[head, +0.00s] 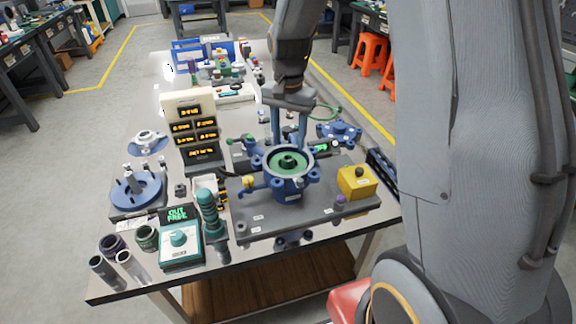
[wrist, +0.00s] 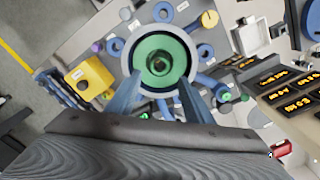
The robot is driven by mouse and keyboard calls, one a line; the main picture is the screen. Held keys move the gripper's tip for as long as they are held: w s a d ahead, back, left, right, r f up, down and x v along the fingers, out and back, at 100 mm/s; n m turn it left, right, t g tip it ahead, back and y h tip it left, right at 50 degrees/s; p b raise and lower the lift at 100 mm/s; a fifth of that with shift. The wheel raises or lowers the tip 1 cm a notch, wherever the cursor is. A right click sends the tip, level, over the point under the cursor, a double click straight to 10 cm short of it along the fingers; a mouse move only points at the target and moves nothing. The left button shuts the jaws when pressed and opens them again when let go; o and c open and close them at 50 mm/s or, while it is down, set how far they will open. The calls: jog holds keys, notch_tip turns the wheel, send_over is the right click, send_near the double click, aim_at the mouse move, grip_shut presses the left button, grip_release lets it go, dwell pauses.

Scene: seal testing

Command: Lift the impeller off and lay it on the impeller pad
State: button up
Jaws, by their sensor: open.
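The green impeller (head: 289,161) sits inside the open-topped blue pump housing (head: 290,186) on a grey base plate. In the wrist view, the impeller (wrist: 147,47) is a green disc with a dark hub at its centre, ringed by the housing's pale rim. My gripper (head: 289,143) points down over the housing's far side, its blue fingers apart and empty. In the wrist view, the gripper (wrist: 160,84) has one finger on each side of the housing's near edge. Whether the fingertips touch the rim is unclear. I cannot surely tell which surface is the impeller pad.
A yellow box (head: 357,182) stands right of the housing on the plate. A teal-and-white tester (head: 181,240), a display tower (head: 194,125) and a round blue stand (head: 136,192) are at left. Several cylinders crowd the front left corner.

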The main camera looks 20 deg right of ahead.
jog(key=shift+s+a+f+p, duration=0.15)
jog(key=shift+f+p, duration=0.35)
jog(key=shift+f, duration=0.75)
jog(key=shift+s+d+f+p, duration=0.1)
jog(key=shift+f+p, duration=0.35)
jog(key=shift+f, duration=0.8)
grip_shut()
